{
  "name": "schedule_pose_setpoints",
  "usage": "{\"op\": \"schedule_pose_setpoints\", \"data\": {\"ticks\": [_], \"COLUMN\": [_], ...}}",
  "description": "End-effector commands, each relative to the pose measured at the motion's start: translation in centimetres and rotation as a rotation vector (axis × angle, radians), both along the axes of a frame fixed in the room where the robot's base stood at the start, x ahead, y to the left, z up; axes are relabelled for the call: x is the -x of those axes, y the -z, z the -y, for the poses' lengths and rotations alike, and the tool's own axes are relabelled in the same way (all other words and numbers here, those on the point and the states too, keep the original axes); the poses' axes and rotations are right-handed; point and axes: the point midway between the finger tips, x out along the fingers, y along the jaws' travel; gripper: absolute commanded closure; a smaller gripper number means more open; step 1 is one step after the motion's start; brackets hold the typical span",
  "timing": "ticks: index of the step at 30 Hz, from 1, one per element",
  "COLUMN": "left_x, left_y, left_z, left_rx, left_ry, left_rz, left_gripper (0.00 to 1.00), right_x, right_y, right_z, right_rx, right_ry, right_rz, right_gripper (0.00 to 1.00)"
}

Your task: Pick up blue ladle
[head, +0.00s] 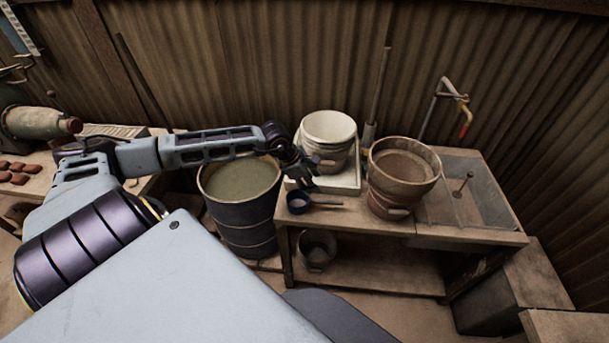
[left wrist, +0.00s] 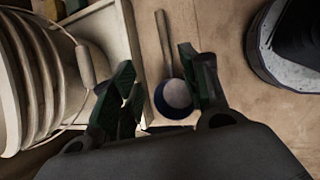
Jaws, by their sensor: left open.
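The blue ladle (head: 298,203) lies on the wooden table (head: 376,224) near its left front corner, its handle pointing right in the head view. My left gripper (head: 301,177) is just above the ladle, open and empty. In the left wrist view the ladle's round bowl (left wrist: 174,98) shows between the two open fingers (left wrist: 165,92), nearer the right finger, with the handle running up and away. I cannot tell whether a finger touches the ladle. My right gripper is not in view.
A white bucket (head: 329,127) stands in a pale tray (head: 348,181) just behind the ladle. A brown pot (head: 405,160) stands to its right. A large dark drum (head: 245,216) of greenish liquid is left of the table. A glass-like panel (head: 478,190) covers the table's right part.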

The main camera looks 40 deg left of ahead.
Motion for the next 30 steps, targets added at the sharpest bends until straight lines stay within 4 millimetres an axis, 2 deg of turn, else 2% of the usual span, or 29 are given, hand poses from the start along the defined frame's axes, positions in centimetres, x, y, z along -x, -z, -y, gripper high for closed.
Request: {"op": "schedule_pose_setpoints", "data": {"ticks": [3,20,30], "left_x": [0.8,0.7,0.0], "left_y": [0.4,0.6,2.2], "left_z": [-0.4,-0.3,0.1], "left_rx": [-0.036,-0.042,-0.040], "left_ry": [0.041,0.064,0.062], "left_rz": [-0.027,-0.020,-0.020], "left_gripper": [0.55,0.55,0.55], "right_x": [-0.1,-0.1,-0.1], "right_y": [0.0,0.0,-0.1], "right_z": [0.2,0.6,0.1], "right_rx": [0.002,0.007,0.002], "right_ry": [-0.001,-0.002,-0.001], "right_rz": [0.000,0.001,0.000], "right_gripper": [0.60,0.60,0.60]}}
